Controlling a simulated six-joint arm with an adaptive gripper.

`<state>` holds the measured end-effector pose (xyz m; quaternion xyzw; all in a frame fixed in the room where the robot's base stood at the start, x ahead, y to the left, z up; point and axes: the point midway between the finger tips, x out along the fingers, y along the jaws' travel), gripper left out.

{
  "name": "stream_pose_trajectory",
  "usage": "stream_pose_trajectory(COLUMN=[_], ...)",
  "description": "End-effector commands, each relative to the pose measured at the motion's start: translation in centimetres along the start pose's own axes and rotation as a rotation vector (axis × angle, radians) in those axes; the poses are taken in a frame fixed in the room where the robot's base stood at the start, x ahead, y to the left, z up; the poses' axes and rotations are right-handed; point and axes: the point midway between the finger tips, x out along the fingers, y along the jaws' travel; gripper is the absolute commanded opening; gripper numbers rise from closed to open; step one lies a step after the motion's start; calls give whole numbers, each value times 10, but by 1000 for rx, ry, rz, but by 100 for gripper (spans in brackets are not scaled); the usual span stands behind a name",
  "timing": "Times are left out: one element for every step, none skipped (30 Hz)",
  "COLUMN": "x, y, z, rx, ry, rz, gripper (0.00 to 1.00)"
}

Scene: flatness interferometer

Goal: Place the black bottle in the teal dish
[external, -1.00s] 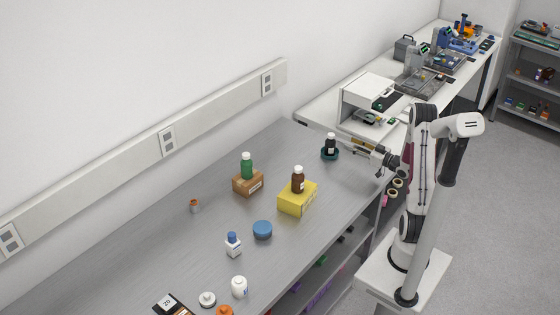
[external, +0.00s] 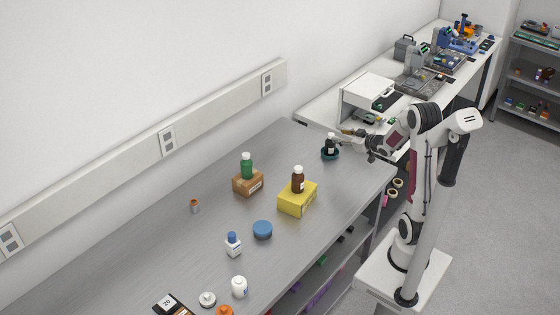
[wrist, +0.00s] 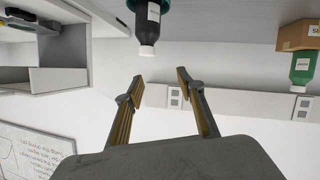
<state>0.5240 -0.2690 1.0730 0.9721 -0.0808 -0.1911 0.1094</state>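The black bottle (external: 330,144) stands upright in the teal dish (external: 330,155) at the far right end of the grey bench. In the wrist view the bottle (wrist: 148,22) appears upside down at the top, its white cap pointing down, with part of the teal dish (wrist: 134,5) behind its base. My gripper (wrist: 158,76) is open with nothing between its two fingers. The bottle lies beyond the fingertips, apart from them. In the external view my gripper (external: 347,137) is just right of the bottle, near its cap height.
A brown bottle (external: 298,181) stands on a yellow box (external: 296,201), and a green bottle (external: 246,167) on a cardboard box (external: 247,185). A blue round lid (external: 262,230) and several small containers lie nearer. A white instrument (external: 368,91) stands on the adjoining bench.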

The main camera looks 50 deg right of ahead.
Motion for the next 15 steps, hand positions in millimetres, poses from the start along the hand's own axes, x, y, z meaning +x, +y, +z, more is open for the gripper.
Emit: stream_pose_trajectory(x=[-5, -8, -11, -14, -18, -23, -26, -30, -36, -40, -44, -50, -54, -59, -66], y=[-5, -7, -10, -12, -14, -17, -20, -23, -26, -29, -32, -36, -39, -42, -47], z=[-8, -10, -14, -16, -18, -21, -22, -24, -26, -28, -30, -31, -32, -34, -34], rx=[-10, -11, -15, -15, -17, -18, -18, -18, -18, -17, -16, -15, -12, -11, -6], ry=[-14, -27, -43, -56, -69, -86, -99, -111, -128, -140, -152, -168, -180, -192, -208], rz=[7, 14, 21, 27, 32, 38, 42, 46, 52, 54, 58, 61, 64, 65, 67], gripper=[38, 38, 38, 38, 38, 38, 38, 38, 38, 38, 38, 38, 38, 38, 38])
